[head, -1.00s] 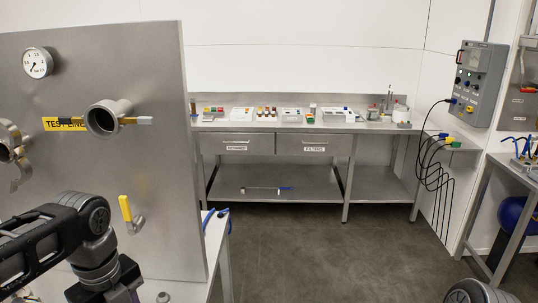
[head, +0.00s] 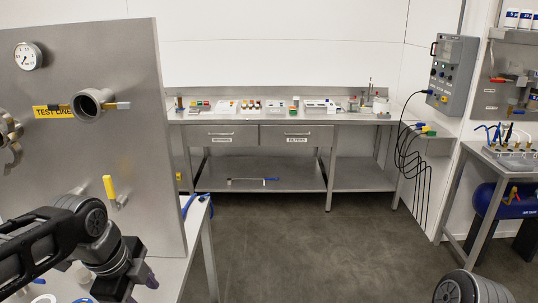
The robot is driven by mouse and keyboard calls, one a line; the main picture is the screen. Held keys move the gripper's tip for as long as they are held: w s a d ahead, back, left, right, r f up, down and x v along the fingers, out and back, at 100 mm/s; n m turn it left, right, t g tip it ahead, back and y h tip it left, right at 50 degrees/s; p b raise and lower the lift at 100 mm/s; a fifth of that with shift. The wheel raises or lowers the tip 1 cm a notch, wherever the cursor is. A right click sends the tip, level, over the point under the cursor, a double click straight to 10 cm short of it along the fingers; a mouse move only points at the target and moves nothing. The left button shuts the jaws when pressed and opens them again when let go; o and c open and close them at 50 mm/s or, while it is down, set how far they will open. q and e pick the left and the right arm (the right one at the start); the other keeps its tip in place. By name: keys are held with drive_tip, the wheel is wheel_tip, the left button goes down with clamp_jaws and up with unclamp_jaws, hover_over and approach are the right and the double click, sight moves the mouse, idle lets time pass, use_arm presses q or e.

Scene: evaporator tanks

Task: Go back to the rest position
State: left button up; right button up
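My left arm comes in from the left in the head view, in front of the steel test panel (head: 120,140). Its gripper (head: 138,283) points down at the lower left, over the near table; its fingers are too small and partly hidden to show whether they are open or shut. Of my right arm only a round dark joint shows at the bottom right edge. My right gripper is outside the view.
The panel carries a gauge (head: 28,56), a pipe stub (head: 92,104) and a yellow-handled valve (head: 110,190). A steel bench (head: 300,116) with drawers stands at the back. The middle floor (head: 310,245) is clear.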

use_arm(q)
drive_tip(key=w+d+f+n+t+h, duration=0.2)
drive_tip(key=w+d+f+n, duration=0.65)
drive_tip(key=d, duration=0.25)
drive_tip(key=s+d+f+n, duration=0.1)
drive_tip(key=d+f+n, duration=0.15)
drive_tip(key=f, duration=0.45)
drive_tip(key=s+d+f+n, duration=0.1)
drive_tip(key=d+f+n, duration=0.15)
drive_tip(key=f, duration=0.45)
drive_tip(key=s+d+f+n+g+h, duration=0.1)
drive_tip(key=s+f+n+g, duration=0.3)
drive_tip(key=s+f, duration=1.5)
drive_tip(key=s+d+n, duration=0.1)
drive_tip(key=s+n, duration=0.2)
drive_tip(key=shift+f+g, duration=0.3)
